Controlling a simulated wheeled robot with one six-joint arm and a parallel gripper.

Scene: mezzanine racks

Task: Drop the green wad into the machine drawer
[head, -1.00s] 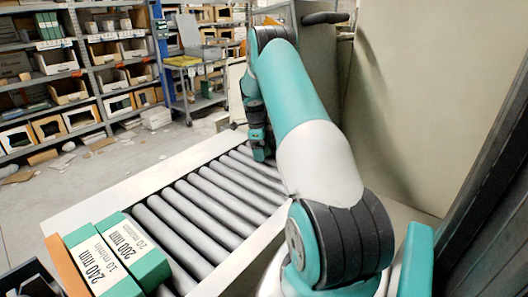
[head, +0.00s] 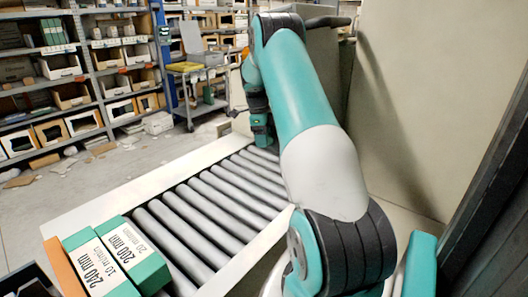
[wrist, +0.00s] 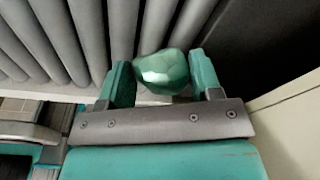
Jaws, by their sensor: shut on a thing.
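A shiny green wad (wrist: 162,72) shows in the wrist view between the two teal fingers of my gripper (wrist: 160,80). The gripper is shut on it, above the grey rollers. In the head view my gripper (head: 262,138) hangs low at the far end of the roller conveyor (head: 215,205), and the wad cannot be made out there. I cannot pick out a machine drawer for certain in either view.
Green and white boxes (head: 110,262) sit at the conveyor's near left end. Shelves with bins (head: 75,97) and a grey cart (head: 197,85) stand behind, beyond open floor. A beige panel (head: 405,90) rises right of my arm.

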